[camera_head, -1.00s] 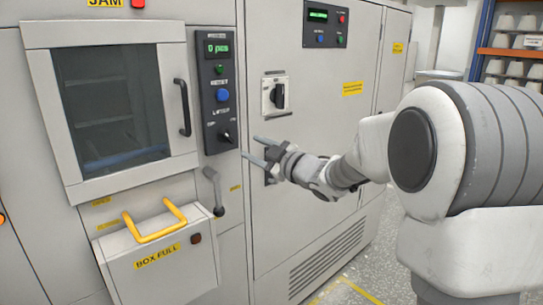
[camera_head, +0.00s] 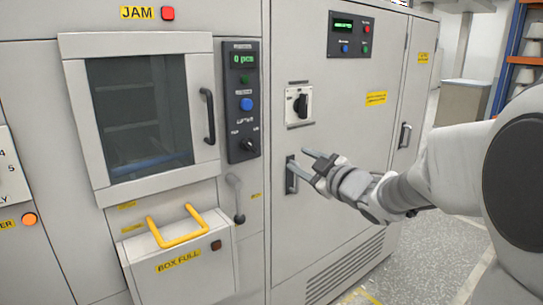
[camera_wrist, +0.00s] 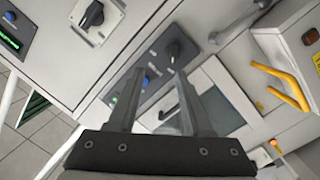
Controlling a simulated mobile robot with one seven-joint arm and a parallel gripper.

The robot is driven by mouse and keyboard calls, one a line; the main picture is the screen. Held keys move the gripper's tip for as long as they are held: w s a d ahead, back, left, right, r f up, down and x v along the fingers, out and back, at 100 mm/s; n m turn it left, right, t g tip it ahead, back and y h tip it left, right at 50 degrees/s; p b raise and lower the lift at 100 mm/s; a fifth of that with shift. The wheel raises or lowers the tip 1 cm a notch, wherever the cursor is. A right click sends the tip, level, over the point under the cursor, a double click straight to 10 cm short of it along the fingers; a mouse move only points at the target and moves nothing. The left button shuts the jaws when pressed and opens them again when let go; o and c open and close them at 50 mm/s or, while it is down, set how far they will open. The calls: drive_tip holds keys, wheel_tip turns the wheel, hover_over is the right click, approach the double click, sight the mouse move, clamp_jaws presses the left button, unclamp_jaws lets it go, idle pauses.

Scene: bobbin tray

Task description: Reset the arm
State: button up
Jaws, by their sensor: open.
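My gripper (camera_head: 299,162) is open and empty in front of the grey machine cabinet, below the rotary switch (camera_head: 298,104) and right of the control panel (camera_head: 241,100). In the head view it overlaps a dark cabinet handle (camera_head: 291,181); I cannot tell whether it touches it. The wrist view shows both fingers (camera_wrist: 153,100) apart with nothing between them. Beyond them are the control panel's black knob (camera_wrist: 176,53) and the windowed door (camera_wrist: 235,100). My arm reaches in from the right.
The box with a yellow handle (camera_head: 176,232) and BOX FULL label juts out at lower left. A grey lever (camera_head: 236,198) hangs beside it. A red JAM lamp (camera_head: 167,13) is at the top. Shelves with bobbins (camera_head: 527,60) stand at far right. Speckled floor is open at lower right.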

drive_tip(key=s+d+r+m+g+h+p, duration=0.25)
drive_tip(key=s+d+m+h, duration=0.2)
drive_tip(key=s, duration=0.25)
drive_tip(key=s+d+r+m+g+h+p, duration=0.1)
drive_tip(key=s+d+r+m+h+p, duration=0.15)
drive_tip(key=s+m+h, duration=0.3)
drive_tip(key=s+a+f+m+g+y+p, duration=0.1)
drive_tip(key=s+f+g, duration=0.1)
drive_tip(key=s, duration=0.8)
drive_tip(key=s+a+f+m+g+y+p, duration=0.1)
drive_tip(key=s+a+f+m+g+p, duration=0.1)
drive_tip(key=s, duration=0.8)
drive_tip(key=shift+s+a+f+g+p, duration=0.2)
drive_tip(key=shift+a+f+g+p, duration=0.1)
drive_tip(key=shift+f+g, duration=0.75)
drive_tip(key=shift+w+r, duration=0.1)
drive_tip(key=shift+r, duration=0.15)
